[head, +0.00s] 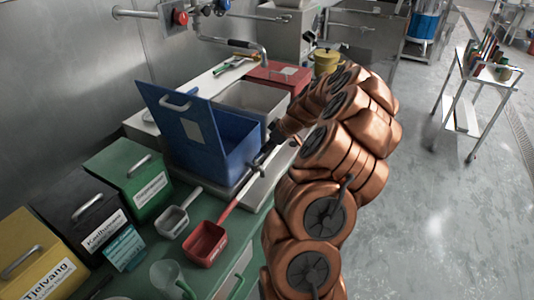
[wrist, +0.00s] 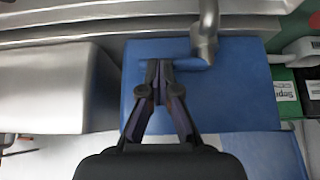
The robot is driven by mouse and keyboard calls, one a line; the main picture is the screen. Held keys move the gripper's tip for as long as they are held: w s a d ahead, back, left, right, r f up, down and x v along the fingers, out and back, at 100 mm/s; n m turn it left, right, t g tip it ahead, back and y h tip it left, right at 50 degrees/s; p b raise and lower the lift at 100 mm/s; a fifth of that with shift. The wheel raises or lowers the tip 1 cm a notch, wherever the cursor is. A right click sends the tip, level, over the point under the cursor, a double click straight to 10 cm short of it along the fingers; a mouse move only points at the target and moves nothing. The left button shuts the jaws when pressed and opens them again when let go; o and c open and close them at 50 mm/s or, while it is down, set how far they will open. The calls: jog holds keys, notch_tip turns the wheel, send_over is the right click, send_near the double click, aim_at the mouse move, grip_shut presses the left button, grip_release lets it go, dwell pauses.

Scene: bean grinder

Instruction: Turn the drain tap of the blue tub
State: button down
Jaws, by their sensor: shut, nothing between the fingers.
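The blue tub (head: 240,138) stands on the counter with its hinged lid (head: 185,128) raised. Its front wall fills the middle of the wrist view (wrist: 235,95). A grey metal drain tap (wrist: 206,38) sticks out in front of that wall; in the head view the tap (head: 259,163) shows at the tub's front. In the head view my gripper (head: 278,132) is small and dark beside the tub, partly hidden by my arm.
A grey-white tub (head: 252,101) stands beside the blue one, with a red box (head: 278,76) behind. Green (head: 128,175), black (head: 88,220) and yellow (head: 40,262) boxes line the left. A red scoop (head: 207,242) and grey scoop (head: 173,221) lie nearer.

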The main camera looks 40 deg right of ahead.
jog(key=shift+a+f+b, duration=0.2)
jog(key=shift+f+b, duration=0.05)
jog(key=shift+b, duration=0.2)
jog(key=shift+f, duration=0.1)
jog(key=shift+a+f+y, duration=0.1)
jog(key=shift+y, duration=0.2)
jog(key=b+v, duration=0.6)
jog(key=v, duration=0.9)
jog(key=shift+s+a+f, duration=0.2)
jog(key=shift+s+a, duration=0.15)
jog(key=shift+s, duration=0.05)
